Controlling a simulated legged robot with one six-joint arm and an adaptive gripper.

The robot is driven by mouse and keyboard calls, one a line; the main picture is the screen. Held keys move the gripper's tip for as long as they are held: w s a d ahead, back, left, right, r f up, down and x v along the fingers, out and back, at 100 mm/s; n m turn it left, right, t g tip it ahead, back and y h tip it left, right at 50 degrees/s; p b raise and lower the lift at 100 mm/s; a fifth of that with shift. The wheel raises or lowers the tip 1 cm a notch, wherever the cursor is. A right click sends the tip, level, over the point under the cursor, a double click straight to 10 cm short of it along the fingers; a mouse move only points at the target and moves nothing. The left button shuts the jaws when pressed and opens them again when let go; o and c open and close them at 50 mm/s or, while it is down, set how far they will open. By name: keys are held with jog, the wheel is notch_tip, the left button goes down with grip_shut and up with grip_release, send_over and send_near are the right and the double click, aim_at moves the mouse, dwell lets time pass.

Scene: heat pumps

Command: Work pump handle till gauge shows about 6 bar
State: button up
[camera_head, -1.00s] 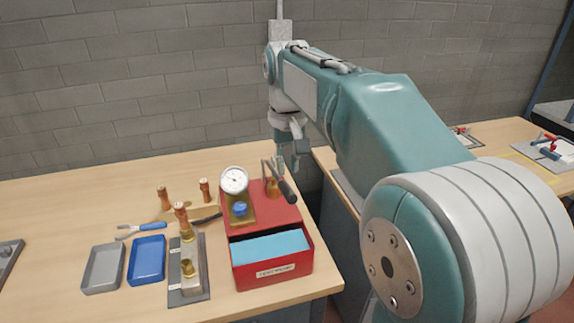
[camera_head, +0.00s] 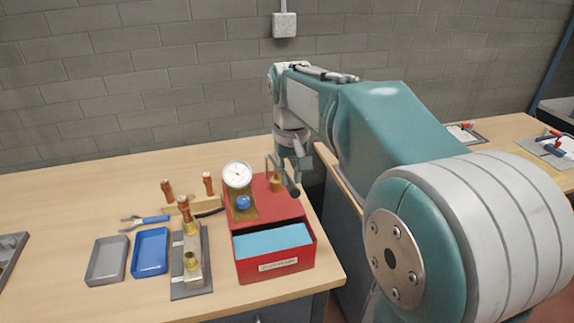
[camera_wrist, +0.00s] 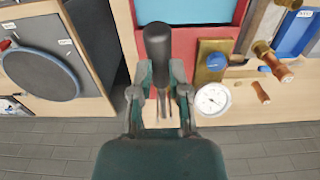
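The red test pump (camera_head: 268,207) stands on the bench, with blue fluid in its open front tank. Its white dial gauge (camera_head: 237,175) sits on a brass block above a blue knob (camera_head: 243,202); the gauge also shows in the wrist view (camera_wrist: 213,99). The needle reading is too small to tell. The pump handle (camera_head: 293,189) has a black grip and slants down at the pump's right side. My gripper (camera_head: 300,158) is just behind and above it. In the wrist view, the fingers (camera_wrist: 162,75) stand apart on either side of the black grip (camera_wrist: 158,42); contact is unclear.
Left of the pump are a copper and brass assembly (camera_head: 191,255) on a grey plate, a blue tray (camera_head: 150,251), a grey tray (camera_head: 107,261) and blue-handled pliers (camera_head: 146,220). A gap separates this bench from the right one. The wall is close behind.

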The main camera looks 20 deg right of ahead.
jog(key=shift+f, duration=4)
jog(key=shift+r, duration=6.2)
